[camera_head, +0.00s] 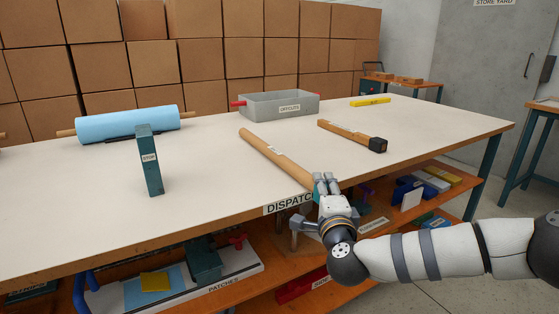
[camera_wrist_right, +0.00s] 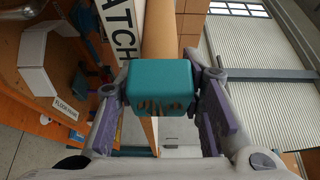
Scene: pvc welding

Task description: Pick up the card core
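The card core, a long brown cardboard tube (camera_head: 275,160) with a small white label, lies on the white tabletop, its near end at the front edge above the DISPATCH sign. It also shows in the right wrist view (camera_wrist_right: 160,35), running away behind a teal block (camera_wrist_right: 160,85) at its near end. My right gripper (camera_head: 325,182) is at that end. In the wrist view its two fingers (camera_wrist_right: 160,98) stand on either side of the teal block, with no clear gap visible, and look shut on it. My left gripper is not in view.
A blue roll (camera_head: 128,123), a teal STOP post (camera_head: 149,160), a grey tray (camera_head: 278,105), a black-ended wooden tool (camera_head: 352,136) and a yellow bar (camera_head: 370,101) stand or lie on the table (camera_head: 220,180). A loaded shelf (camera_head: 345,235) is below.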

